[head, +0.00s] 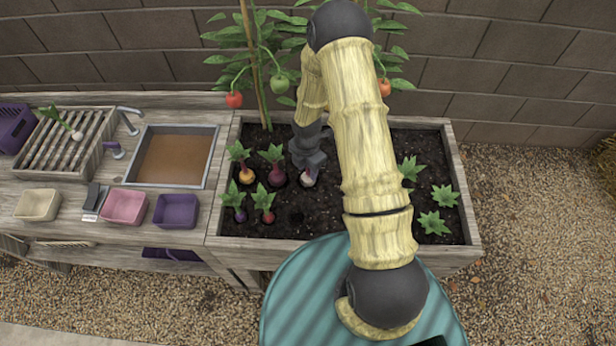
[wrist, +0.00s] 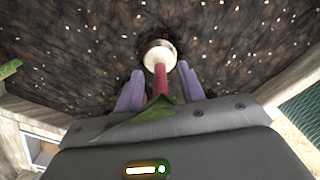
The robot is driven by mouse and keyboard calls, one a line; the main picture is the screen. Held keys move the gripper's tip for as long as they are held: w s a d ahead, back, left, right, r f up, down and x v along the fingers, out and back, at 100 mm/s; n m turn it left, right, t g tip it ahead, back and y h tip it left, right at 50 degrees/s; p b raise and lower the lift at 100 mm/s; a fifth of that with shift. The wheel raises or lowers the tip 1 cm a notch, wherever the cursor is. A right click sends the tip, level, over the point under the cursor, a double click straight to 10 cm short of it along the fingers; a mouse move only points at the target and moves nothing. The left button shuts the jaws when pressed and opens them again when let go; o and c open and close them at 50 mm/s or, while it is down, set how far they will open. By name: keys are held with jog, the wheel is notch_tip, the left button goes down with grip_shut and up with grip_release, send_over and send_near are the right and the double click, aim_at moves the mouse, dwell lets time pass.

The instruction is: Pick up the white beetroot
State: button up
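The white beetroot (head: 308,179) sits in the dark soil of the raised bed, with my gripper (head: 309,163) right above it. In the wrist view the round white top of the beetroot (wrist: 160,55) shows just beyond the fingertips, with soil around it. Its red stem runs back between the two purple fingers of my gripper (wrist: 160,75), and a green leaf lies against the palm. The fingers stand either side of the stem with a small gap on each side, so the gripper is open. The beetroot's lower part is hidden in the soil.
Yellow (head: 246,176), dark red (head: 277,177), purple (head: 240,215) and red (head: 268,217) roots grow to the left. A bare hole (head: 296,215) lies in front. Tomato plants (head: 280,82) stand behind; leafy plants (head: 436,222) are at right. The wooden bed rim (head: 462,195) encloses the soil.

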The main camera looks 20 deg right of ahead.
grip_shut()
notch_tip(320, 180, up, 10)
jog(key=shift+b, duration=0.4)
dwell(0.3)
dwell(0.5)
